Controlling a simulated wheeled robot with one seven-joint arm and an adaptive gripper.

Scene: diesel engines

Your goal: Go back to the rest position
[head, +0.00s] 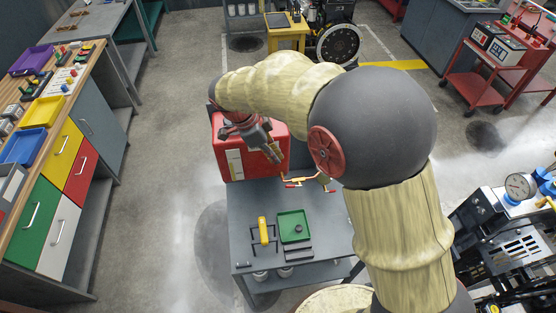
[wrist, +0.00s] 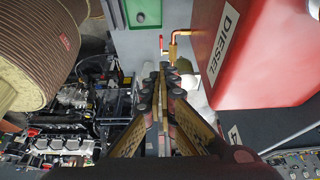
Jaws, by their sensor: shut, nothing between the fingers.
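My gripper (head: 275,155) is at the end of my raised, bent arm in the head view. It hangs in front of the red tank and above the back of the grey bench. In the wrist view the fingers of my gripper (wrist: 168,72) are together, with nothing held between them. The red tank (wrist: 262,50) marked DIESEL is to their right. A brass tap (wrist: 172,44) with a red handle is just beyond the fingertips; I cannot tell the exact gap.
The grey bench (head: 245,210) carries a green tray (head: 293,226) and a yellow-handled tool (head: 263,230). A long workbench with drawers (head: 60,210) stands at left. A red trolley (head: 478,75) is at right back. An engine (head: 510,240) is at lower right. Open floor (head: 165,140) lies left of the bench.

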